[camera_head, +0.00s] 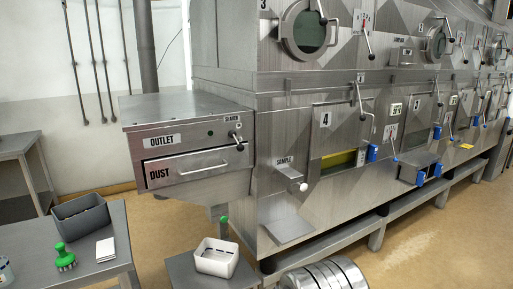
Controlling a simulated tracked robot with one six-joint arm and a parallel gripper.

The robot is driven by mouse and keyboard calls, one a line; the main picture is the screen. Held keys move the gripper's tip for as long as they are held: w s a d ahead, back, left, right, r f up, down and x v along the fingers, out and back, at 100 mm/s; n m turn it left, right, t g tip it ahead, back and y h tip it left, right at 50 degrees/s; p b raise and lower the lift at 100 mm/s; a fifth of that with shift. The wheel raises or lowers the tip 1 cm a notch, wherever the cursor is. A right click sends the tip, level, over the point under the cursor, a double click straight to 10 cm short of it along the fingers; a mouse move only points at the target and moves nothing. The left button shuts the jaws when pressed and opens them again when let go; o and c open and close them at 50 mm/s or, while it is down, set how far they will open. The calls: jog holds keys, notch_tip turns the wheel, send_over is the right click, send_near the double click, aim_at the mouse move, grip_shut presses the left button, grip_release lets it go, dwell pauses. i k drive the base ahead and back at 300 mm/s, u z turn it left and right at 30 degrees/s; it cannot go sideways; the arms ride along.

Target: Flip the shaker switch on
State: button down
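The steel outlet box (190,133) juts out from the left end of the machine. On the upper right of its front is a small switch (237,138), a dark lever with a rounded tip, under a small label (233,119) that seems to read SHAKER. The lever seems to point down; its exact setting is too small to tell. A small dark green lamp (211,133) sits left of the switch. My gripper is not in view.
A DUST drawer (195,167) sits below the switch. A low stand with a white bin (217,257) is beneath the box. A table at lower left holds a grey bin (82,217), green brush (64,258) and white cards (105,249). Steel discs (325,278) lie at front.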

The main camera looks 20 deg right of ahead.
aim_at(239, 147)
jog(key=i, duration=1.1)
